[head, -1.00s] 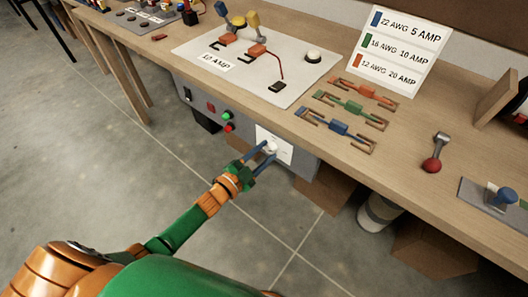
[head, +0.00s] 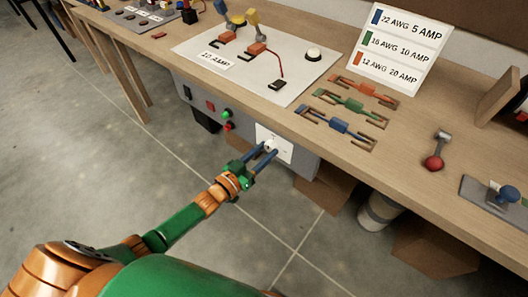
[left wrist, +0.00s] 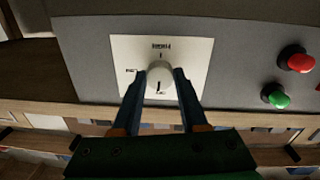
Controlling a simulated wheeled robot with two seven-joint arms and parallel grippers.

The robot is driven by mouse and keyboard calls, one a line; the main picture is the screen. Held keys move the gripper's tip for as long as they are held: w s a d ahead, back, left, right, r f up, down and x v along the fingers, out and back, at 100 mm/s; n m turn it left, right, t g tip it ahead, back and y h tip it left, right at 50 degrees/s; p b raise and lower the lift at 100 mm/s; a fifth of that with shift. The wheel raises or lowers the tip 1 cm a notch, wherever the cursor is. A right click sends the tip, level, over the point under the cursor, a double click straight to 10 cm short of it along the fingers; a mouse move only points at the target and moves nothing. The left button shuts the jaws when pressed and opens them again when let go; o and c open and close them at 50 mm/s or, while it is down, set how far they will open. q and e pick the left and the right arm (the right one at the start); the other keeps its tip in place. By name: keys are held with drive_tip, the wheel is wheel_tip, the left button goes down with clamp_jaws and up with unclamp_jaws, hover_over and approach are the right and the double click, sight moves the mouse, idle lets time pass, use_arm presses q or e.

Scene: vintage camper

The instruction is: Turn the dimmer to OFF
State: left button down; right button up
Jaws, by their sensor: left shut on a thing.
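The dimmer is a round white knob (left wrist: 160,78) on a square white plate (left wrist: 124,56), set in the grey panel under the bench edge. In the head view the plate (head: 283,150) is at the centre, with the knob partly hidden by my fingers. My left gripper (head: 263,153) has its blue fingers on both sides of the knob and is shut on it. In the left wrist view my left gripper (left wrist: 160,88) shows the same hold, and a dark mark on the knob points down the picture. The small plate labels look upside down and are too small to read surely. My right gripper is not in view.
Red and green buttons (head: 227,120) sit on the panel left of the plate. The bench top (head: 300,123) above holds a white board (head: 260,75), coloured fuse pieces (head: 340,127), a sign (head: 400,50) and a red-knobbed lever (head: 433,163). Open floor lies in front.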

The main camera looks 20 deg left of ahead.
use_arm(q)
drive_tip(key=shift+n, duration=0.6)
drive_tip(key=shift+c, duration=2.2)
unclamp_jaws()
drive_tip(key=v, duration=0.7)
